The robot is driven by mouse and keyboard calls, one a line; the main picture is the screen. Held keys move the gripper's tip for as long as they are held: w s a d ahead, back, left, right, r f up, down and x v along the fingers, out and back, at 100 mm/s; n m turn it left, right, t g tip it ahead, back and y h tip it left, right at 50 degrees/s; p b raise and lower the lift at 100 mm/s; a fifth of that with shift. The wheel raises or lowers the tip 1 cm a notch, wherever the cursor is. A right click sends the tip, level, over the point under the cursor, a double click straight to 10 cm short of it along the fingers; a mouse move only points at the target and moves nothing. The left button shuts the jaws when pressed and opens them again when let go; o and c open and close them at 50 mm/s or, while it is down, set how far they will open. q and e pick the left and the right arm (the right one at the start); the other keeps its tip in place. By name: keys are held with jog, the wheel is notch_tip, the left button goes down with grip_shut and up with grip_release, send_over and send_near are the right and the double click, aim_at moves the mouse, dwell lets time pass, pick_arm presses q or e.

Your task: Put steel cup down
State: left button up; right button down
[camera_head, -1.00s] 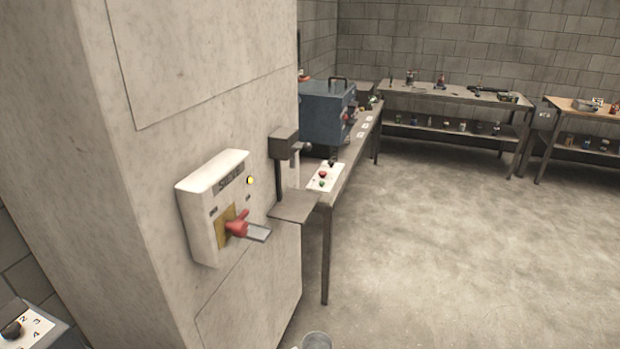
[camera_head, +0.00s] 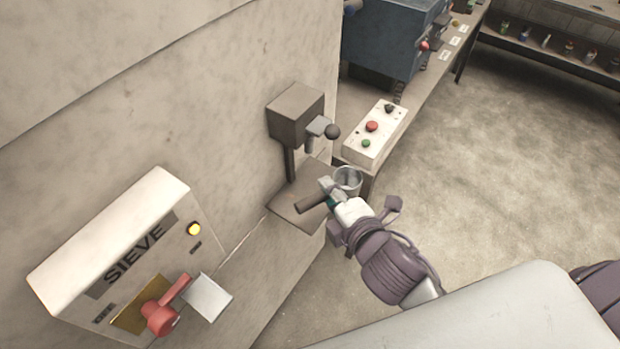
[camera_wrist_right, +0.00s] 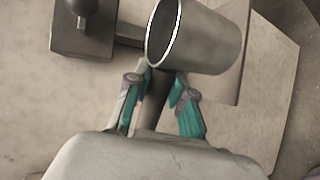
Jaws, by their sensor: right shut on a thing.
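The steel cup (camera_head: 348,179) is at the right edge of a small grey shelf (camera_head: 291,207) on the concrete column. My right gripper (camera_head: 331,192) is shut on the cup's dark handle (camera_head: 312,202). In the right wrist view, the cup (camera_wrist_right: 205,38) shows large, with its bright rim toward the left. The gripper's teal fingers (camera_wrist_right: 160,88) close around the handle (camera_wrist_right: 153,100). The shelf (camera_wrist_right: 262,75) shows behind the cup. I cannot tell whether the cup touches the shelf. My left gripper is not in view.
A white button panel (camera_head: 374,131) and a blue machine (camera_head: 386,38) stand on the bench behind. The SIEVE switch box (camera_head: 120,255) is at the left.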

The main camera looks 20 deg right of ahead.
jog(key=w+a+f, duration=0.1)
jog(key=w+f, duration=0.1)
jog(key=w, duration=0.1)
jog(key=w+a+f+p, duration=0.1)
jog(key=w+f, duration=0.1)
jog(key=w, duration=0.2)
jog(key=w+a+f, duration=0.2)
jog(key=w, duration=0.1)
jog(key=shift+w+a, duration=0.1)
jog(key=shift+w, duration=0.1)
jog(key=shift+w+f, duration=0.15)
jog(key=shift+w, duration=0.1)
jog(key=shift+f, duration=0.4)
notch_tip(320, 180, down, 2)
jog(key=shift+a+f+p, duration=0.1)
jog(key=shift+f+p, duration=0.1)
jog(key=shift+p, duration=0.1)
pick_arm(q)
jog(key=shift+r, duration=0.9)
pick_arm(e)
jog(key=shift+f, duration=0.45)
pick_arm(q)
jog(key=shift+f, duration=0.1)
pick_arm(e)
jog(key=shift+f, duration=0.1)
